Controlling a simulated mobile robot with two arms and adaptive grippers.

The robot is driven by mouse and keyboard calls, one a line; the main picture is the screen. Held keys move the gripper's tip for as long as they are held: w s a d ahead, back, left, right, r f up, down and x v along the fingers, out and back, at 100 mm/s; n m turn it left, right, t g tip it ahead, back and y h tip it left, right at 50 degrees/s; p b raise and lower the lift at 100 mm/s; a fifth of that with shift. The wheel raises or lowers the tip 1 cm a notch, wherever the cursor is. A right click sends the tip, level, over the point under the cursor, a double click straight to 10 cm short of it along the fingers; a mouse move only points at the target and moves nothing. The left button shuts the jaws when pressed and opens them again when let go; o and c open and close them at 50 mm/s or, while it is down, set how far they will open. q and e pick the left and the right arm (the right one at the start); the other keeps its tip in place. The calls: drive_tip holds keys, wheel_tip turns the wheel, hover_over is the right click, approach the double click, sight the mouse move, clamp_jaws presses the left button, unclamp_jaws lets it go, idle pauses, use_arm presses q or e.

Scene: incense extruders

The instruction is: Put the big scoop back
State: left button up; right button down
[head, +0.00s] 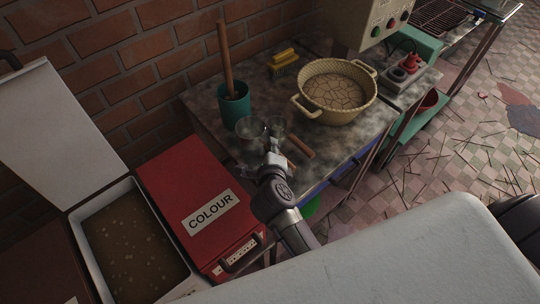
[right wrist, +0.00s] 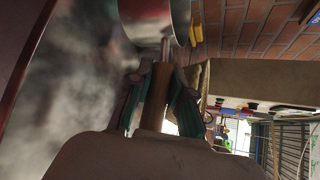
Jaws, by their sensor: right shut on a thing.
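The big scoop is a metal cup (head: 250,129) with a wooden handle, on or just above the worktable by the teal pot. My right gripper (head: 272,155) reaches over the table's front edge and is shut on its handle. In the right wrist view the handle (right wrist: 154,98) stands between the two fingers (right wrist: 155,95), with a metal shank and cup (right wrist: 145,12) beyond. A smaller metal scoop (head: 277,126) is close beside it, its wooden handle (head: 300,146) pointing to the lower right. I cannot tell whether the big scoop touches the table. My left gripper is not in view.
A teal pot (head: 235,110) with a wooden stick stands behind the scoops. A yellow basin (head: 338,92) stands to the right, near a yellow block (head: 283,58). A red COLOUR box (head: 190,185) and an open white bin (head: 68,208) are left of the table (head: 335,150).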

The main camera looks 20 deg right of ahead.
drive_tip(key=shift+f, duration=2)
drive_tip(key=c, duration=1.1)
unclamp_jaws()
drive_tip(key=shift+f, duration=0.1)
drive_tip(key=shift+o, duration=0.2)
drive_tip(key=b+v, duration=0.1)
drive_tip(key=v, duration=1.1)
